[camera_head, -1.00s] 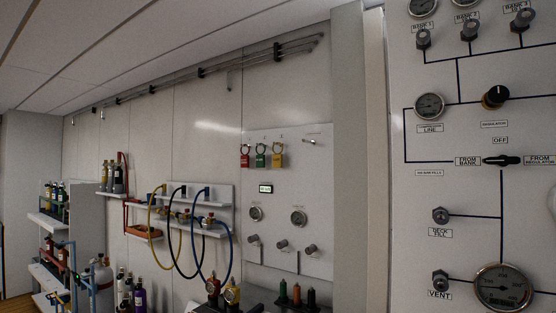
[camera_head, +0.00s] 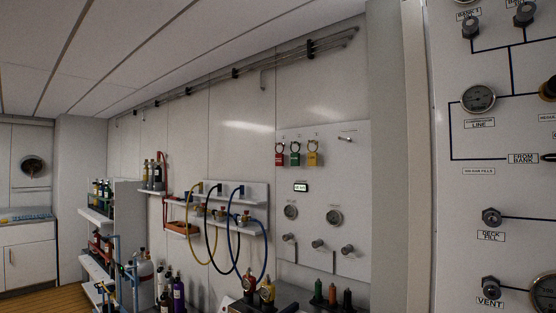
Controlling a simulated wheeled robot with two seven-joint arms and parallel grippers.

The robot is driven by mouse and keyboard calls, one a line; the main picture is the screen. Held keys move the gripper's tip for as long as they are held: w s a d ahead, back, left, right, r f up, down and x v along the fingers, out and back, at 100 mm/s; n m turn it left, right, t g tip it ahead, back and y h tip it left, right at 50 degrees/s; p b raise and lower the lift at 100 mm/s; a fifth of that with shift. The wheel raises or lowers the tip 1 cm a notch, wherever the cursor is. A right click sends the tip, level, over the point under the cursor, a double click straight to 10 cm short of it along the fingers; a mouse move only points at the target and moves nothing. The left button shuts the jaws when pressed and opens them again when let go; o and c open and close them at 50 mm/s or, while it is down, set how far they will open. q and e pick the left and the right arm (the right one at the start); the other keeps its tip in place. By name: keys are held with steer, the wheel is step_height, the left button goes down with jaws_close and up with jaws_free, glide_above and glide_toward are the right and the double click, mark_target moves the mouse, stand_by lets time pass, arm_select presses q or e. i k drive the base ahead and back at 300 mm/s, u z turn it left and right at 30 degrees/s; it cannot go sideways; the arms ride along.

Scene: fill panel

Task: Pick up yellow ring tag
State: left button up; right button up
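The yellow ring tag (camera_head: 313,158) hangs on the upper part of a light wall panel (camera_head: 350,200), the rightmost in a row of three. A green tag (camera_head: 295,158) hangs just left of it, and a red tag (camera_head: 279,157) hangs left of the green one. Each tag hangs from a ring at its top. Neither of my grippers shows in the head view.
Below the tags are a small display (camera_head: 301,187), gauges and knobs. A shelf with yellow and blue hoses (camera_head: 237,230) is to the left. A large gauge panel (camera_head: 490,180) stands close on the right. Bottles stand along the bottom.

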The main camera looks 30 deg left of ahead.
mark_target(312, 156)
steer(key=u, duration=2.6)
steer(key=i, duration=2.45)
steer(key=z, duration=2.1)
